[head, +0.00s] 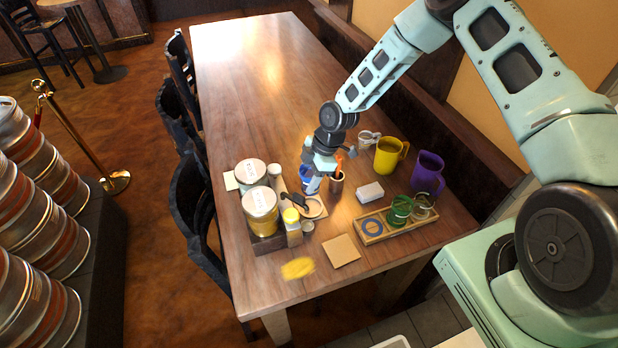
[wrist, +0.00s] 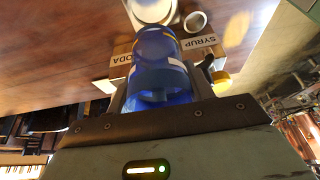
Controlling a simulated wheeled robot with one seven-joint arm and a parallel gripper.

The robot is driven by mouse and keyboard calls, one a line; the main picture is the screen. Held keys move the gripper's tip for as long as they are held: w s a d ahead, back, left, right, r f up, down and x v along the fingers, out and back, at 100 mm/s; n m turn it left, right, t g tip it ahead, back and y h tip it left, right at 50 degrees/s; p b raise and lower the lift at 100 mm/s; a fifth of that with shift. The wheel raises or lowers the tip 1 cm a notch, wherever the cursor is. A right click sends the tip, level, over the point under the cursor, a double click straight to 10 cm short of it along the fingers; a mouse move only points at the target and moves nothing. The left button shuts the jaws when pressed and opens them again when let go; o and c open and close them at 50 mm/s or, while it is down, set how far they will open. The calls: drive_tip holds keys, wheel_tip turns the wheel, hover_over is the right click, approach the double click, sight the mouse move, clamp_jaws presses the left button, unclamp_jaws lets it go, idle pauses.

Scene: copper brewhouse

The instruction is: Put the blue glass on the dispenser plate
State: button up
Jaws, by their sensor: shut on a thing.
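The blue glass (wrist: 160,65) is between the fingers of my gripper (wrist: 160,100), which is shut on it. In the head view the blue glass (head: 308,183) hangs by my gripper (head: 318,172), beside the dispenser. The gripper hides part of it. The dispenser plate (head: 316,208) is a pale plate with a round ring, just below and right of the black tap (head: 295,198). I cannot tell the gap between glass and plate. In the wrist view, SODA and SYRUP labels (wrist: 199,42) show on wood beyond the glass.
Two lidded canisters (head: 260,203) stand left of the plate. A brown cup (head: 336,183) with orange sticks and a white block (head: 370,192) stand right. A wooden tray (head: 385,229) holds green items. Yellow and purple mugs (head: 428,172) stand behind. The far table (head: 250,70) is clear.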

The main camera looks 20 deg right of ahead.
drive_tip(key=shift+f, duration=0.1)
idle(0.3)
wheel_tip(320, 180, down, 9)
drive_tip(key=b, duration=0.8)
drive_tip(key=shift+f+b, duration=0.4)
drive_tip(key=shift+b, duration=0.05)
idle(0.4)
drive_tip(key=o, duration=1.1)
drive_tip(key=b+v, duration=0.2)
drive_tip(key=v, duration=1.5)
drive_tip(key=shift+d+r, duration=0.15)
